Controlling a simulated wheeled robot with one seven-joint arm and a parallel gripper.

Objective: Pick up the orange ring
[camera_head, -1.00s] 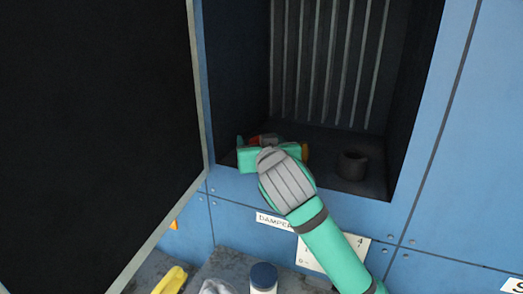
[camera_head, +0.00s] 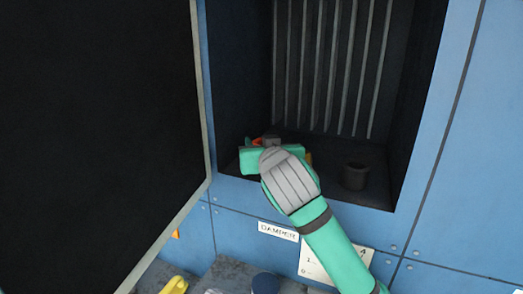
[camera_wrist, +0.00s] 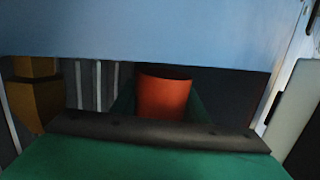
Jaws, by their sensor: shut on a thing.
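The orange ring (camera_wrist: 164,97) shows in the wrist view between the dark green fingers of my gripper (camera_wrist: 162,105), which is shut on it. In the head view only a small orange bit of the ring (camera_head: 257,142) shows; my gripper (camera_head: 262,147) and wrist hide the rest. My gripper is inside the opening of the dark compartment, near its left side.
A dark cup-like thing (camera_head: 355,175) stands on the compartment floor to the right. Ribbed bars line the back wall (camera_head: 335,70). A large black door (camera_head: 95,120) stands open at left. Below are a labelled blue panel (camera_head: 230,225) and a yellow thing (camera_head: 174,285).

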